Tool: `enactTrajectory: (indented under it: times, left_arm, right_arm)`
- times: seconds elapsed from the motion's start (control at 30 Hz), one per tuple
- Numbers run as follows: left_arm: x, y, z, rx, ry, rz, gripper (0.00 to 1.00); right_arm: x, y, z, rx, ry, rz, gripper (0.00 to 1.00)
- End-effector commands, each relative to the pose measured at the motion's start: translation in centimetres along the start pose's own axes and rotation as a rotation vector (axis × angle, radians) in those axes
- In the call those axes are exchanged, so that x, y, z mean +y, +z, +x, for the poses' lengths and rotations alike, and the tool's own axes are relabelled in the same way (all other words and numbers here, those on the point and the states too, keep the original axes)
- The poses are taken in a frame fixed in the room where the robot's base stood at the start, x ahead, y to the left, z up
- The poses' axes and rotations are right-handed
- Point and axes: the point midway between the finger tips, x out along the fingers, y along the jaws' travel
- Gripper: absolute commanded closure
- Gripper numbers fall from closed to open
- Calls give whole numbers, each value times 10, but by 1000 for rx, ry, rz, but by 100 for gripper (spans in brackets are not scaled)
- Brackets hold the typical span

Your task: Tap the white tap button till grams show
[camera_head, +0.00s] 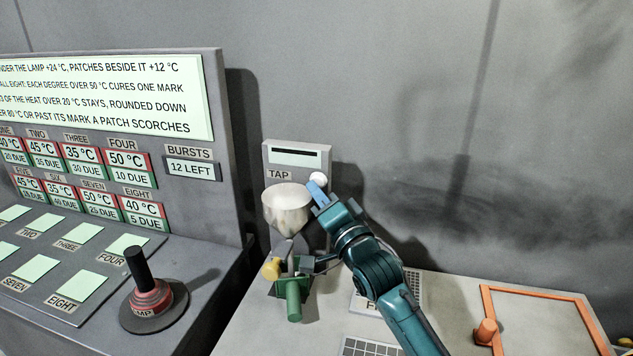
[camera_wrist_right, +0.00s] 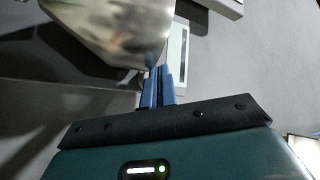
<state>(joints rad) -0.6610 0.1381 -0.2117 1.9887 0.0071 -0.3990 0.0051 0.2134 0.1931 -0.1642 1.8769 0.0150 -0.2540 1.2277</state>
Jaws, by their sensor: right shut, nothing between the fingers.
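The white tap button (camera_head: 318,180) is a small round knob on the front of the grey panel marked TAP (camera_head: 279,174). The panel's dark display slot (camera_head: 296,156) shows no readable figures. My right gripper (camera_head: 314,190) is shut and empty, its blue fingertips at the lower edge of the button; I cannot tell whether they touch it. In the right wrist view the shut blue fingers (camera_wrist_right: 158,88) point up beside a metal hopper (camera_wrist_right: 115,25), and the button is hidden. My left gripper is not in view.
The metal hopper (camera_head: 287,207) stands just left of my right gripper, above a green-handled mechanism (camera_head: 293,300). An orange-framed board (camera_head: 540,322) lies at the right. At the left are a console with patches and a black-handled lamp lever (camera_head: 136,268).

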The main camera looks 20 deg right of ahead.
Motion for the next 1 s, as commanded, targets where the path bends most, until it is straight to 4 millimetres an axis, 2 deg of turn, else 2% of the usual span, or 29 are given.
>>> enactTrajectory:
  times: [0.5, 1.0]
  left_arm:
    - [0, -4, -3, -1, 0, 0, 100]
    - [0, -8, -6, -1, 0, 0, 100]
  right_arm:
    - [-6, 6, -8, -1, 0, 1, 100]
    - [-28, 29, -39, -1, 0, 1, 100]
